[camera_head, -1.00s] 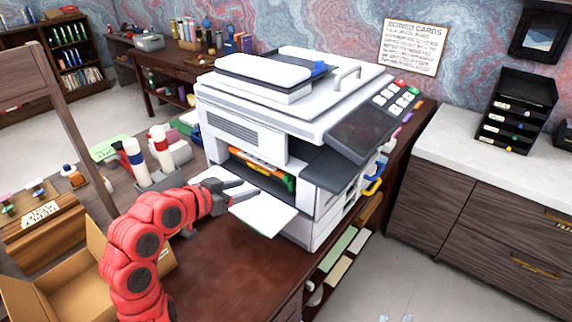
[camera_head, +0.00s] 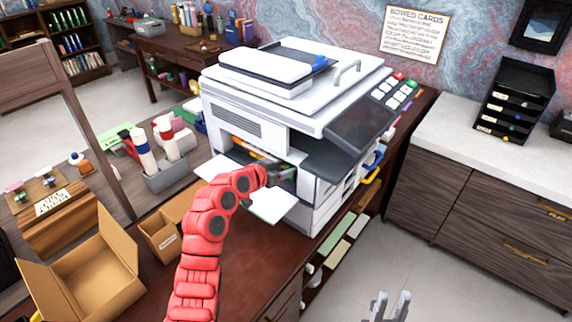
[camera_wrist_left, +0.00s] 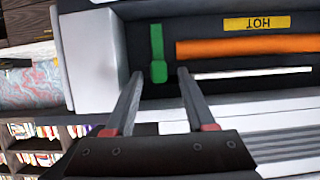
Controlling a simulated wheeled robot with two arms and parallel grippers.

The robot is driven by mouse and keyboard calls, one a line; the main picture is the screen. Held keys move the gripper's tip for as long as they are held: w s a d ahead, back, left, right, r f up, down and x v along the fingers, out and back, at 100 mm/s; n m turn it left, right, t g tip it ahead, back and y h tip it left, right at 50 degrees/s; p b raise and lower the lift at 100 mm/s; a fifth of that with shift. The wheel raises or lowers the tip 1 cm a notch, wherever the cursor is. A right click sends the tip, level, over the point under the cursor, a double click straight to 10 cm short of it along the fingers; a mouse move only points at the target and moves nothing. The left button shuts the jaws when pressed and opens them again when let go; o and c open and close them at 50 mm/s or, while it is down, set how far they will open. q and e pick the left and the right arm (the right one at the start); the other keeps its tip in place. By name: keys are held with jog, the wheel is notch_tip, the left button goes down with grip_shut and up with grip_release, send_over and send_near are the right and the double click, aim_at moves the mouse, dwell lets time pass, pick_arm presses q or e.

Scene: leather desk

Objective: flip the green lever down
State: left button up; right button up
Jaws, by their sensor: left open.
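The green lever (camera_wrist_left: 158,55) shows in the left wrist view inside the printer's (camera_head: 235,135) open front. Its thick end points to the bottom of that picture, where the HOT label (camera_wrist_left: 257,24) reads upside down. My left gripper (camera_wrist_left: 160,72) is open, with one fingertip on each side of the lever's thick end and nothing clamped. In the head view my left gripper (camera_head: 280,165) reaches into the opening and mostly hides the lever. My right gripper (camera_head: 392,295) is open and empty at the bottom edge, over the floor.
An orange bar (camera_wrist_left: 245,47) runs beside the lever in the opening. A white output tray (camera_head: 272,206) juts out below my left gripper. Open cardboard boxes (camera_head: 85,280) and a grey holder with bottles (camera_head: 168,175) stand left on the desk.

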pick_arm(q)
jog(key=shift+w+d+f, duration=0.1)
jog(key=shift+d, duration=0.05)
grip_shut()
dwell(1.4)
